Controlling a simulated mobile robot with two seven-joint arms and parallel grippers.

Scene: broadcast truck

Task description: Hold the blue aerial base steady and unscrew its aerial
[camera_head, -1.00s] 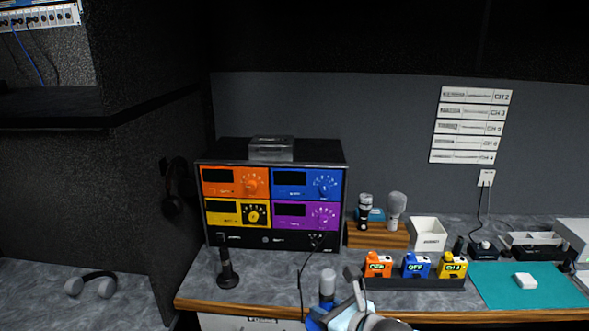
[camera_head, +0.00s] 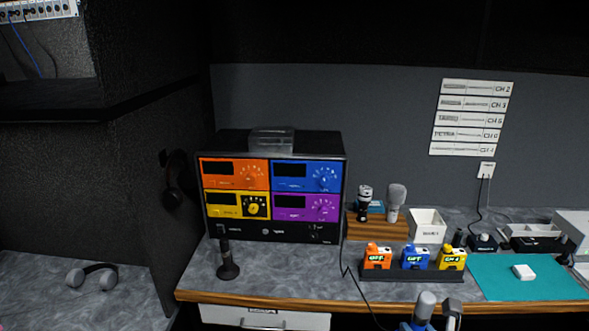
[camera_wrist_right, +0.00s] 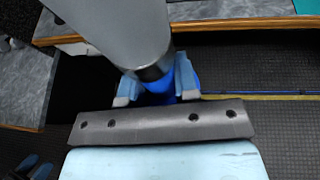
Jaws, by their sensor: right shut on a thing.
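My right gripper (camera_head: 450,312) is at the bottom edge of the head view, in front of the counter. In the right wrist view its light-blue fingers (camera_wrist_right: 156,95) are shut around a blue body (camera_wrist_right: 160,85). A thick grey cylinder (camera_wrist_right: 112,30) joins this body at a black collar. In the head view the grey cylinder (camera_head: 425,304) stands nearly upright above the blue part (camera_head: 415,326). I cannot tell whether this is the aerial and its base. Its lower end is hidden.
A rack (camera_head: 270,236) with coloured panels stands on the counter. Orange, blue (camera_head: 415,262) and yellow packs sit in a black tray (camera_head: 410,278). A black stand (camera_head: 228,268) is at left. A black cable (camera_head: 355,285) crosses the front edge. The counter's front middle is clear.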

